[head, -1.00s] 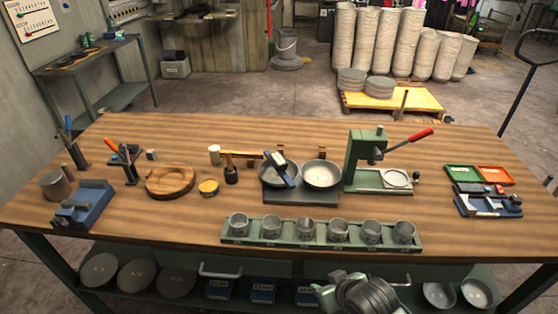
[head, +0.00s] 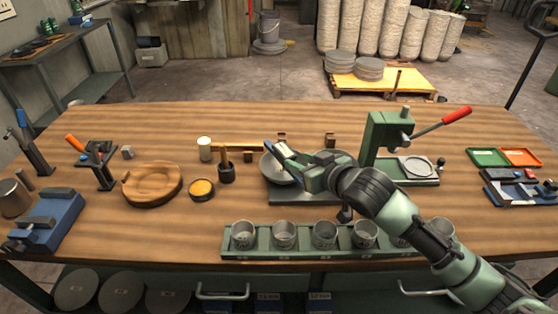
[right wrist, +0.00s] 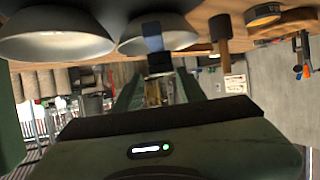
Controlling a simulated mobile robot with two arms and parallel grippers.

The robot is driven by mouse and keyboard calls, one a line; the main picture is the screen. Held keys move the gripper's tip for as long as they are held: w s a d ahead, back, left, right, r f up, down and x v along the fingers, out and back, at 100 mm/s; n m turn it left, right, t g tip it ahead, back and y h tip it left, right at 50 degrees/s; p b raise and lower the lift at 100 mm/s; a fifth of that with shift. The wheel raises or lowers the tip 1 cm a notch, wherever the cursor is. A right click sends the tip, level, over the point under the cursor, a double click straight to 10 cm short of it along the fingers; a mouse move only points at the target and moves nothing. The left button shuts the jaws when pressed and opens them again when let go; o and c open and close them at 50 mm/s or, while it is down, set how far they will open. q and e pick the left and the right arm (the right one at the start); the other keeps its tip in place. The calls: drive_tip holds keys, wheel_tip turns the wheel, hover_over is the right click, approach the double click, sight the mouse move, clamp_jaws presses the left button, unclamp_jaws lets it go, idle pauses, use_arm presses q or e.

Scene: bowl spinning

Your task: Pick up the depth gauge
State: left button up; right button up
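The depth gauge, a small dark and blue tool (head: 282,150), leans across the left one of two metal bowls on a dark base (head: 300,199). My right gripper (head: 295,167) is over that left bowl (head: 268,168), close to the gauge, and hides part of it. In the right wrist view the blue and dark gauge (right wrist: 153,38) shows against the bowls, just beyond and between the two green fingers (right wrist: 158,90). The fingers are apart with a gap between them; I cannot tell whether they touch the gauge. My left gripper is not in view.
A green rack (head: 262,240) of metal cups lies in front, partly under my right arm. A green press with a red handle (head: 457,116) stands right of the bowls. A dark-headed wooden tool (head: 226,172) and a yellow tin (head: 202,189) stand left.

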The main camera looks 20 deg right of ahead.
sight(292, 157)
drive_tip(key=p+x, duration=0.1)
drive_tip(key=x, duration=0.4)
drive_tip(key=shift+w+a+r, duration=0.1)
drive_tip(key=shift+w, duration=0.2)
drive_tip(key=p+x, duration=0.1)
drive_tip(key=x, duration=0.5)
drive_tip(key=shift+a, duration=0.1)
drive_tip(key=shift+w, duration=0.15)
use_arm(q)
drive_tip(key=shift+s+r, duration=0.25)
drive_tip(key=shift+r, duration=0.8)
use_arm(e)
clamp_jaws()
